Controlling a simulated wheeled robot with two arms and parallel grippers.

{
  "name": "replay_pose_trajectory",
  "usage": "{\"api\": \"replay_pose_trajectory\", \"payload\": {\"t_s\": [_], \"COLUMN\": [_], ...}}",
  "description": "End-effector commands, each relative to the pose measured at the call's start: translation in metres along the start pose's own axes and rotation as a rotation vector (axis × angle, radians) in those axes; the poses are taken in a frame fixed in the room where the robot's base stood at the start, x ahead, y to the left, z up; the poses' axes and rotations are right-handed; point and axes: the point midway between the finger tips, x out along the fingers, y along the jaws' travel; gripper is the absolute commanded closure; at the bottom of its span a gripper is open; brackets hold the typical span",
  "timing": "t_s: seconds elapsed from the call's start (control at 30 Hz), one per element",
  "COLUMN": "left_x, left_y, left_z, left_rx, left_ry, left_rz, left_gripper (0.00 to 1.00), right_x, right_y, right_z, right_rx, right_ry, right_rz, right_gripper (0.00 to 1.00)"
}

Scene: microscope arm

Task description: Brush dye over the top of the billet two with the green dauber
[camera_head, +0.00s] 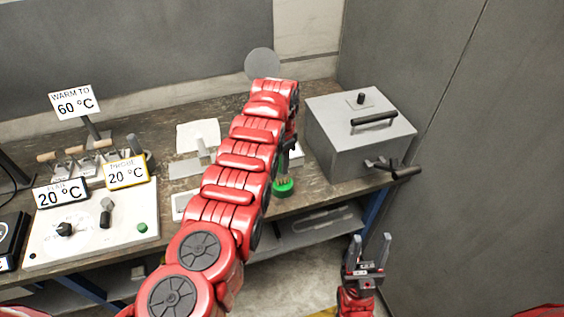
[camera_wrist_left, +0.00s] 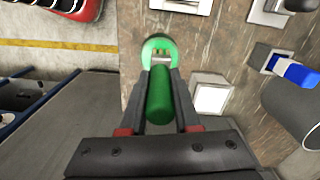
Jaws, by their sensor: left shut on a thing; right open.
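In the left wrist view my left gripper (camera_wrist_left: 161,76) is shut on the green dauber (camera_wrist_left: 160,98), a green cylinder lying between the fingers. A green ring-shaped pot (camera_wrist_left: 158,47) is just beyond the fingertips; whether the dauber touches it I cannot tell. The green pot also shows in the head view (camera_head: 283,188) near the bench's front edge, beside my left arm, which hides the gripper and dauber there. Pale square blocks stand on the bench in the left wrist view, one right of the gripper (camera_wrist_left: 211,97); which is billet two I cannot tell. My right gripper (camera_head: 368,254) is open and empty, low in front of the bench.
A grey lidded box (camera_head: 360,138) with a black handle stands at the bench's right end. A control panel (camera_head: 95,225) with temperature signs is at the left. A blue-handled item (camera_wrist_left: 292,70) lies to the right in the left wrist view. My left arm spans the bench's middle.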

Motion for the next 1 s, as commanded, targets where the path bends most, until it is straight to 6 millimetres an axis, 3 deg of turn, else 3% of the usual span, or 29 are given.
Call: {"api": "replay_pose_trajectory", "payload": {"t_s": [1.0], "left_x": [0.0045], "left_y": [-0.0001], "left_z": [-0.0001], "left_rx": [0.000], "left_ry": [0.000], "left_rz": [0.000], "left_gripper": [1.00], "right_x": [-0.0031], "right_y": [-0.0001], "right_z": [0.0006], "right_rx": [0.000], "right_ry": [0.000], "right_rz": [0.000], "right_gripper": [0.50]}}
